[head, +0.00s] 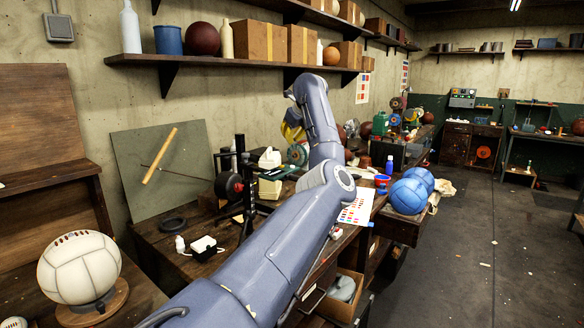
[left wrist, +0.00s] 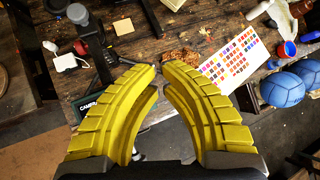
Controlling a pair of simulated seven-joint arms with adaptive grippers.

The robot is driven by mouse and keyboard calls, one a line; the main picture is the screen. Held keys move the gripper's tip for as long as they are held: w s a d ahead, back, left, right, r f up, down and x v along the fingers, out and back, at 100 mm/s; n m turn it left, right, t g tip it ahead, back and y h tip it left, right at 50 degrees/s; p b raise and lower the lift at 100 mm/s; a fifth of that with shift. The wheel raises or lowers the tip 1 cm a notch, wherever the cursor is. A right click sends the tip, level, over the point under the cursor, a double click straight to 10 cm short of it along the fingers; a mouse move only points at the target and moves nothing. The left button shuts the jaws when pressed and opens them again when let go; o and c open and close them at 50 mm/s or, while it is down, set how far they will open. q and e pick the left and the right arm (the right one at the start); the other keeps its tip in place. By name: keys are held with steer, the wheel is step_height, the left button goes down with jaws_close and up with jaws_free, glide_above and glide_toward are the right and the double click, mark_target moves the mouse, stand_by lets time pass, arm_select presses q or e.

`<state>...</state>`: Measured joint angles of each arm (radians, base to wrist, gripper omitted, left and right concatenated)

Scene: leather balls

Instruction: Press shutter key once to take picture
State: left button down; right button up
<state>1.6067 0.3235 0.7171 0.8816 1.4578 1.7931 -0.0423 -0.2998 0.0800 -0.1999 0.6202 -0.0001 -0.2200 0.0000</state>
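My left gripper (head: 292,132) shows only partly in the head view, yellow behind my own arm. In the left wrist view its two curved yellow fingers (left wrist: 160,70) stand above the workbench, tips a narrow gap apart, with nothing between them. A dark object with a label starting "CAMERA" (left wrist: 86,104) lies beside the left finger, which partly hides it. A black stand with a round dark part (head: 229,185) is on the bench in the head view. A small white box (head: 203,244) sits in front of it. I cannot make out the shutter key. My right gripper is not in view.
A colour chart (head: 357,208) lies on the bench, near blue balls (head: 409,195). A pale leather ball (head: 78,266) rests on a wooden stand at left. A shelf (head: 230,62) with boxes runs along the wall. The floor (head: 480,240) at right is mostly clear.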

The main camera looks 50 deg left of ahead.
arm_select(q)
steer(key=shift+s+d+r+n+t+h, duration=0.3)
steer(key=shift+r+n+t+h, duration=0.15)
steer(key=shift+r+h, duration=0.15)
steer(key=shift+s+d+r+n+t+h, duration=0.15)
steer(key=shift+d+r+n+t+h, duration=0.15)
steer(key=shift+r+t+h, duration=0.3)
steer(key=shift+g, duration=0.25)
steer(key=shift+f, duration=4.3)
steer(key=shift+f, duration=0.9)
steer(key=shift+r, duration=0.85)
steer(key=shift+r, duration=0.1)
steer(key=shift+r, duration=2.45)
steer(key=shift+a, duration=0.1)
